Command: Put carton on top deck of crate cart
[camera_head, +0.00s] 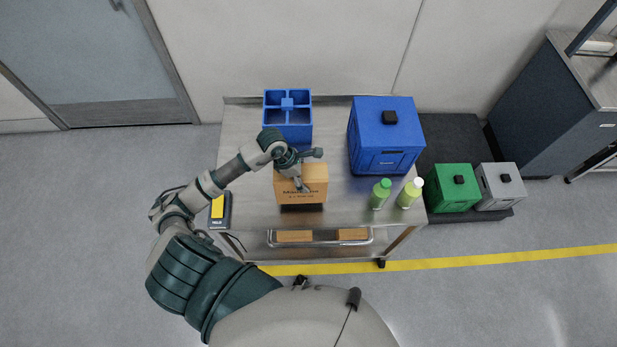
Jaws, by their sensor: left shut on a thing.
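An orange-brown carton (312,194) with dark print is at the middle of the top deck of the metal crate cart (244,133). A dark band shows under the carton's front edge; I cannot tell whether it touches the deck. My left gripper (303,184) is over the carton and shut on its upper part. The fingers hide some of the carton's top and front. My right gripper is not in view.
On the deck stand a blue divided crate (289,129), a big blue box (384,150), two green bottles (380,194) and a yellow-and-black device (219,210). Two cartons (294,236) show on the lower shelf. Green (452,195) and grey (497,193) boxes stand at right.

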